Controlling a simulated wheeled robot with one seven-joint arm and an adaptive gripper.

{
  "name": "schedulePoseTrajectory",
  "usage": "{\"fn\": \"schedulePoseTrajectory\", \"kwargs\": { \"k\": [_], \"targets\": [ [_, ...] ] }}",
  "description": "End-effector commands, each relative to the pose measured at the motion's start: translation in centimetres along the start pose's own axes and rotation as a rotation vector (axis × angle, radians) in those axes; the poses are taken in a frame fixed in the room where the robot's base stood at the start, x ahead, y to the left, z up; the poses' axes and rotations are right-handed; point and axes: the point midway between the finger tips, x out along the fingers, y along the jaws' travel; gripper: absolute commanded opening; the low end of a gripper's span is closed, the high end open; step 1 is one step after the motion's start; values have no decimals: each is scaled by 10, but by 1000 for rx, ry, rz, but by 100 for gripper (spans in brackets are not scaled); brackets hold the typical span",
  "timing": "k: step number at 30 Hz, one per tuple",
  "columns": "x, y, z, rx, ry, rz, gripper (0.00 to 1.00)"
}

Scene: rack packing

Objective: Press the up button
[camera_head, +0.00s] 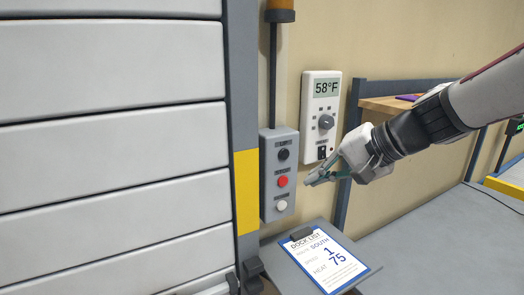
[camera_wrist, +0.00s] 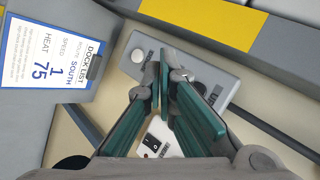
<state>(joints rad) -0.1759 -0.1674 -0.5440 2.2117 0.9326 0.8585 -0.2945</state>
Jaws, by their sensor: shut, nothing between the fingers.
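A grey button box (camera_head: 266,190) is mounted on the wall beside the door. It has a black button (camera_head: 283,155) on top, a red button (camera_head: 282,181) in the middle and a white button (camera_head: 281,206) at the bottom. Its small labels are too blurred to read surely; the top one looks like UP. My gripper (camera_head: 312,180) is shut and empty, to the right of the box at about the red button's height, apparently apart from it. In the wrist view, the fingers (camera_wrist: 159,75) cover the middle of the box (camera_wrist: 204,72); the white button (camera_wrist: 138,55) shows to their left.
A thermostat panel (camera_head: 320,87) reading 58°F, with a knob and a switch, hangs right of the box. A dock list clipboard (camera_head: 326,262) lies below. A slatted white door (camera_head: 110,125) with a yellow-marked frame (camera_head: 246,190) stands left. A wooden shelf (camera_head: 385,104) is behind my arm.

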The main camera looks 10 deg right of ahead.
Motion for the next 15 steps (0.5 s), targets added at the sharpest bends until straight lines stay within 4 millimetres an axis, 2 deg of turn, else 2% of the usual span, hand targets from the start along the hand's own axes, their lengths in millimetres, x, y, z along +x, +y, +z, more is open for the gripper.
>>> {"fn": "schedulePoseTrajectory", "kwargs": {
  "k": [8, 15],
  "targets": [
    [1, 0, 0, -1, 0, 1, 0],
    [15, -9, -10, -2, -1, 2, 0]
  ]
}}
